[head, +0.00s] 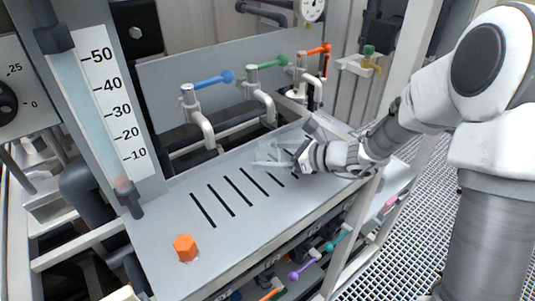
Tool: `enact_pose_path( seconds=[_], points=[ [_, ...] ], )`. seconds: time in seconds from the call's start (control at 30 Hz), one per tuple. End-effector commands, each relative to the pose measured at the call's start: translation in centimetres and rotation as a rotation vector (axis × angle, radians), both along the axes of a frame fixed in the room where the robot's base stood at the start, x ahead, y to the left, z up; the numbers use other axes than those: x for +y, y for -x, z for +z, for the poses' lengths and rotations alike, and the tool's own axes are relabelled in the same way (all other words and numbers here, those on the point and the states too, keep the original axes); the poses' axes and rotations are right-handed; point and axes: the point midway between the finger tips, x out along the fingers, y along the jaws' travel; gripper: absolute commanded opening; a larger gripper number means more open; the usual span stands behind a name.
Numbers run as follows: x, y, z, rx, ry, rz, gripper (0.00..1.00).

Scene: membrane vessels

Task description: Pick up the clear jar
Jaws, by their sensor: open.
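The clear jar (268,154) is a faint see-through shape on the grey slotted tray (165,203), below the taps. Its outline is hard to make out, and its right side merges with my gripper. My gripper (294,150) reaches in from the right, low over the tray. Its jaws are open and close to the jar's right side. I cannot tell whether the fingers touch the jar or stand on both sides of it.
Taps with blue (214,79), green (267,62) and orange (314,50) handles stand behind the tray. A scaled level tube (95,110) rises at left. An orange hexagonal knob (185,247) sits at the tray's front left.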

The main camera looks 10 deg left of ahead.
Motion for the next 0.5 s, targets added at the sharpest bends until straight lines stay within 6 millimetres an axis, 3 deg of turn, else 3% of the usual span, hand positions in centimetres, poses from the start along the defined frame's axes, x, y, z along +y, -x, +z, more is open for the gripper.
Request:
enact_pose_path(
  seconds=[0.3, 0.5],
  points=[
    [3.3, -1.6, -1.7, 0.001, 0.001, 0.003, 1.00],
    [3.9, -1.9, -2.0, -0.001, 0.001, 0.002, 1.00]
  ],
)
